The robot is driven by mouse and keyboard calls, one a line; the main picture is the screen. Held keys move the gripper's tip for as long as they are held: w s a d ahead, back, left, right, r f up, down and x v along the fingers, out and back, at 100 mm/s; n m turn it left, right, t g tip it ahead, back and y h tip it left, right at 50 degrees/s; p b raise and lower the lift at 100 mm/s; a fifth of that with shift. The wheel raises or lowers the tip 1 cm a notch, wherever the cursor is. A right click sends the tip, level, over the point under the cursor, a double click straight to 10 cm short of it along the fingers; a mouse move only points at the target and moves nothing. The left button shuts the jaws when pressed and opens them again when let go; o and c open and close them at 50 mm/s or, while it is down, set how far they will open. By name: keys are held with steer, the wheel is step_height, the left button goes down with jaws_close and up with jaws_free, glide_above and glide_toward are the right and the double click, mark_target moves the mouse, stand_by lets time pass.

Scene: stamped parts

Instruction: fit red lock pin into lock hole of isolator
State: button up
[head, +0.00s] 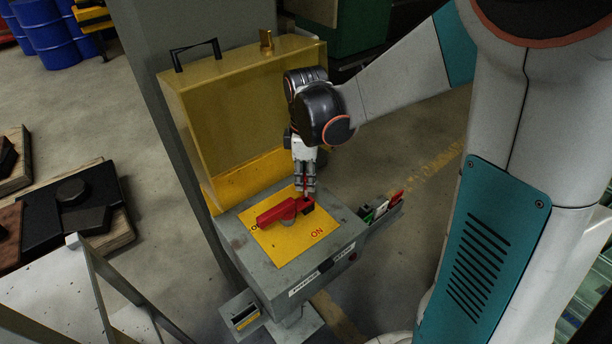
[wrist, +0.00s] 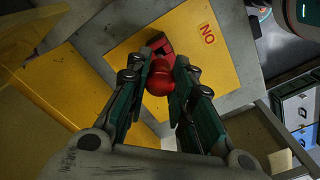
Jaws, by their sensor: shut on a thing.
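The isolator is a grey box (head: 335,240) with a yellow plate (head: 285,248) marked ON. A red handle (head: 280,212) lies across the plate, with a dark block at its right end. My gripper (head: 306,188) points down just above that end. In the wrist view my gripper (wrist: 160,78) is shut on the red lock pin (wrist: 160,82), whose rounded red head shows between the fingertips. The red handle end (wrist: 160,45) shows just beyond it. The pin's lower part and the lock hole are hidden, so I cannot tell whether the pin is in the hole.
A raised yellow cover (head: 235,110) stands open behind the isolator, close to my wrist. A side holder with cards (head: 380,210) hangs at the right of the box. Grey floor lies to the left.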

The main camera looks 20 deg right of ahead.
mark_target(306, 196)
steer(key=shift+f+b, duration=2.05)
steer(key=shift+f, duration=0.55)
steer(key=o, duration=1.1)
steer(key=shift+c, duration=0.2)
step_height(306, 196, up, 12)
steer(key=shift+s+r, duration=0.1)
steer(key=s+f+m+t+b, duration=0.2)
steer(key=s+m+t, duration=0.1)
steer(key=s+m, duration=0.3)
steer(key=s+f+m+t+b, duration=0.2)
steer(key=s+m+t+b, duration=0.1)
steer(key=s+m, duration=0.3)
steer(key=s+t, duration=0.1)
steer(key=s, duration=0.1)
steer(key=shift+s+f+m, duration=0.25)
steer(key=shift+s+m, duration=0.05)
steer(key=shift+s, duration=0.1)
